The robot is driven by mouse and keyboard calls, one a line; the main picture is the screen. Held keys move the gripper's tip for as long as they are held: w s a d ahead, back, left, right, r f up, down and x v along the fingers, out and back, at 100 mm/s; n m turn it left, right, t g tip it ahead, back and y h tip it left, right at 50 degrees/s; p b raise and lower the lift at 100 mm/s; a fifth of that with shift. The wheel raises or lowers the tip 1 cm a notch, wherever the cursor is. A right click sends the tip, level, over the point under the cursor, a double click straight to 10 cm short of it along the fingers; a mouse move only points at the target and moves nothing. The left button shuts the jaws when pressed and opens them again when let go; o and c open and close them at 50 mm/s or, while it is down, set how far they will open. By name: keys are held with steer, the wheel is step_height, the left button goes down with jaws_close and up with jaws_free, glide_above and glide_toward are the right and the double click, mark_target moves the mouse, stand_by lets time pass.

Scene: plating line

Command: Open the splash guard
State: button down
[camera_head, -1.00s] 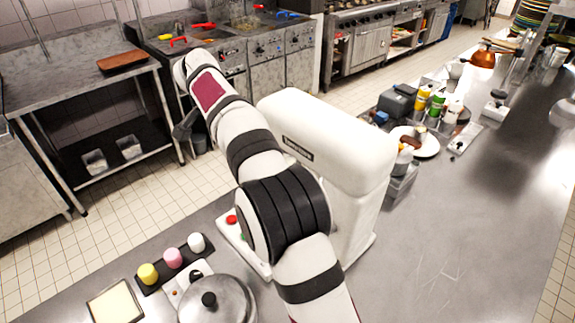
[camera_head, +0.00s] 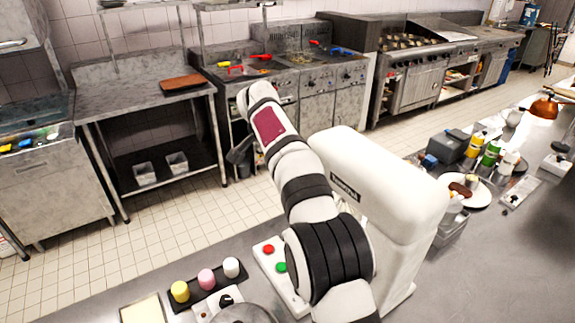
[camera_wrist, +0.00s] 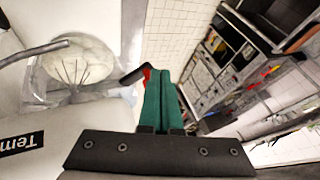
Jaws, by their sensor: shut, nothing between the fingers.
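The white mixer (camera_head: 385,185) stands on the steel counter. In the wrist view its pale body (camera_wrist: 50,135) with dark lettering fills the lower left. A whisk (camera_wrist: 75,70) hangs over a bowl with pale contents. A clear, greyish sheet beside the bowl (camera_wrist: 105,95) looks like the splash guard; its outline is hard to make out. A bent metal rod (camera_wrist: 35,53) crosses at the left. My gripper (camera_wrist: 157,73) is shut and empty, its green fingers together, right of the bowl. A dark and red piece shows just beside the fingertips; contact cannot be told.
A control box with red and green buttons (camera_head: 272,262) and several small coloured jars (camera_head: 205,280) stand left of the mixer. Bottles (camera_head: 490,152) and a plate (camera_head: 468,192) stand to its right. Fryers (camera_head: 330,95) are across the tiled floor.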

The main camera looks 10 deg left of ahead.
steer(key=s+a+r, duration=0.5)
steer(key=s+r, duration=0.2)
steer(key=r, duration=0.2)
steer(key=s+d+f+n+g, duration=0.1)
steer(key=s+d+g, duration=0.1)
steer(key=s+d, duration=0.6)
steer(key=s+d+f+n+g, duration=0.1)
steer(key=s+d+g, duration=0.15)
steer(key=d, duration=0.85)
steer(key=s+d+f, duration=0.3)
steer(key=s+f, duration=0.1)
steer(key=s, duration=0.5)
steer(key=s+d+f+g+y, duration=0.1)
steer(key=s+d+f, duration=0.2)
steer(key=s, duration=0.6)
steer(key=s+d+f+g, duration=0.1)
steer(key=s+d+f, duration=0.2)
steer(key=s+f, duration=0.4)
steer(key=shift+s+n, duration=0.3)
steer(key=shift+s, duration=0.95)
steer(key=shift+d+g, duration=0.15)
steer(key=shift+g, duration=0.1)
